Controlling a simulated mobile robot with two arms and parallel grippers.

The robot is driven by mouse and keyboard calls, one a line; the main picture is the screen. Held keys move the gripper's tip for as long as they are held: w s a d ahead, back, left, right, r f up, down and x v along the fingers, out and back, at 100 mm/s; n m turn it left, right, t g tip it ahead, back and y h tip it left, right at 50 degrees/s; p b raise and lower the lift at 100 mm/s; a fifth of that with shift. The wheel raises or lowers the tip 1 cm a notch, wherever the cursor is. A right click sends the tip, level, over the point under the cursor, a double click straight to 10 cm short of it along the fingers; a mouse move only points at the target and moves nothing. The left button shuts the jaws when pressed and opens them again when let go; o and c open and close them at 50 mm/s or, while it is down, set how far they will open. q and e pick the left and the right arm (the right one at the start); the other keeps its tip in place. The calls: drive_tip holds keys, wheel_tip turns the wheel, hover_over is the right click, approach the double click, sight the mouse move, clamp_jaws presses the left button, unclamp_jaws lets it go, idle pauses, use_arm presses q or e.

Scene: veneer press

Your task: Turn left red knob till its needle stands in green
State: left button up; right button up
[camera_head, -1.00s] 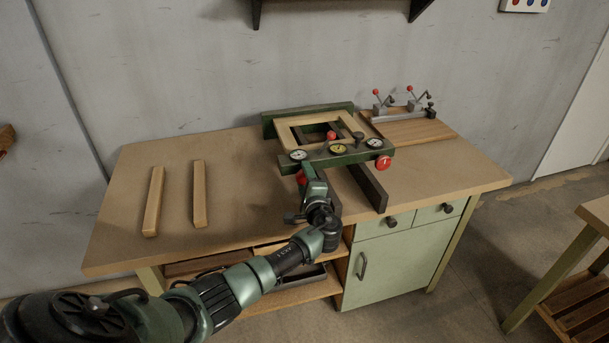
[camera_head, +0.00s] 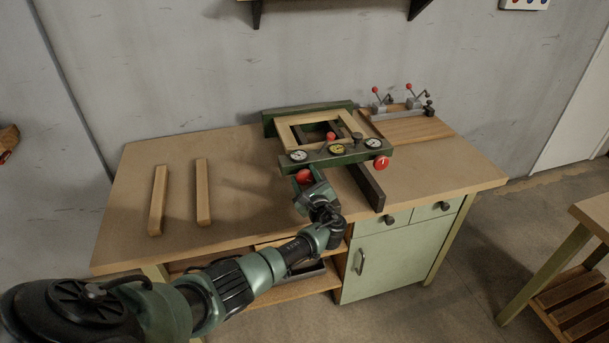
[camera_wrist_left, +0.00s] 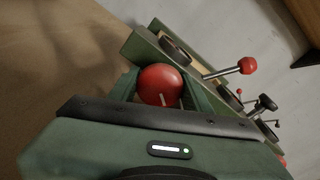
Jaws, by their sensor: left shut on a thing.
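The left red knob (camera_head: 304,176) sits on the front of the green press (camera_head: 338,157), below the left dial (camera_head: 298,155). My left gripper (camera_head: 304,180) is shut on this knob from the front. In the left wrist view the knob (camera_wrist_left: 161,86) shows between the fingers, with a pale mark on its face. The left dial has a white face; its needle is too small to read. A middle dial (camera_head: 337,149) looks yellowish and a right dial (camera_head: 373,143) white. A second red knob (camera_head: 381,162) sits at the press's right end. My right gripper is not in view.
A wooden frame (camera_head: 291,134) lies in the press. Two wooden strips (camera_head: 203,192) lie on the bench (camera_head: 240,190) at left. A jig with red-tipped levers (camera_head: 398,108) stands at the back right. The bench between strips and press is clear.

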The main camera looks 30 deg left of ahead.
use_arm(q)
drive_tip(key=shift+f+m, duration=0.1)
drive_tip(key=shift+m, duration=0.4)
drive_tip(key=o, duration=1.4)
drive_tip(key=shift+c, duration=0.2)
drive_tip(key=v, duration=0.8)
drive_tip(key=shift+w, duration=0.1)
